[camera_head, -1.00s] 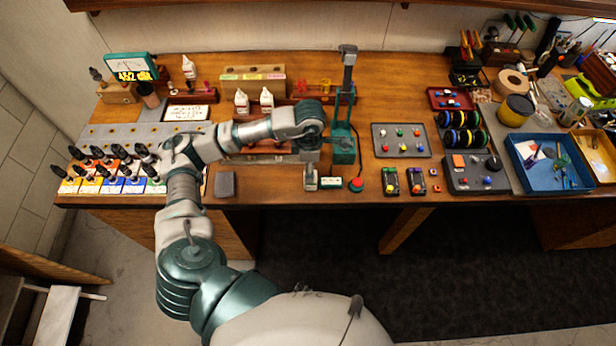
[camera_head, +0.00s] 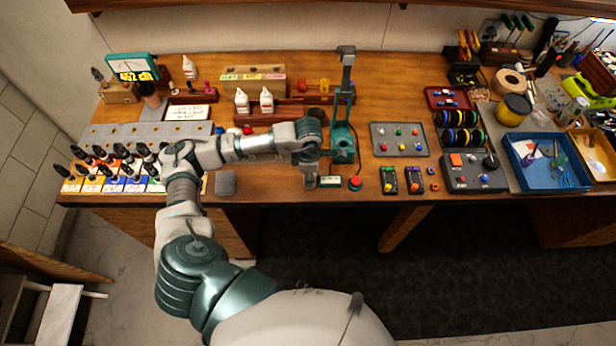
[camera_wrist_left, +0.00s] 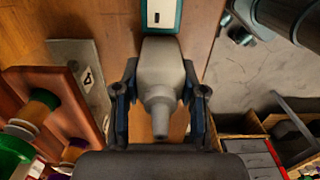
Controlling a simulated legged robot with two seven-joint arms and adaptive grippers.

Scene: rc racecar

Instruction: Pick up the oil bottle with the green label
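Several small dark-capped bottles (camera_head: 100,172) stand in rows at the left end of the bench, with yellow, orange, blue and green labels. The green label (camera_head: 155,186) is at the right end of the front row, partly behind my left arm. My left gripper (camera_head: 311,182) is well to the right of them, over the bench front. In the left wrist view its fingers (camera_wrist_left: 160,98) are apart. A pale grey nozzle-shaped thing (camera_wrist_left: 160,70) shows between and beyond them; I cannot tell what it is or whether it is touched. My right gripper is not in view.
White bottles (camera_head: 266,100) stand behind my forearm. A dark grey pad (camera_head: 225,183) lies by the front edge. A blue tray (camera_head: 525,182) is far right.

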